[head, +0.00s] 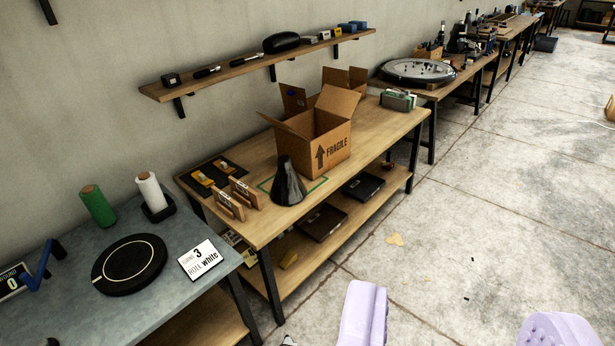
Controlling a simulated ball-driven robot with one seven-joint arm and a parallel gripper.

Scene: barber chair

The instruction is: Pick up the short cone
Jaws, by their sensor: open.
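A short dark grey cone (288,183) stands upright on the wooden table (398,122), inside a green outline on the tabletop. It is in front of the open cardboard box marked FRAGILE (327,143). My gripper (455,325) shows at the bottom edge as two pale lilac fingers set wide apart. It is open and empty, over the concrete floor, well to the right of the cone and apart from the table.
Two small wooden holders (237,197) stand left of the cone, with a dark mat (213,175) behind them. A grey table (152,285) at lower left carries a black disc (130,264), spools and a sign. A wall shelf (250,64) hangs above.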

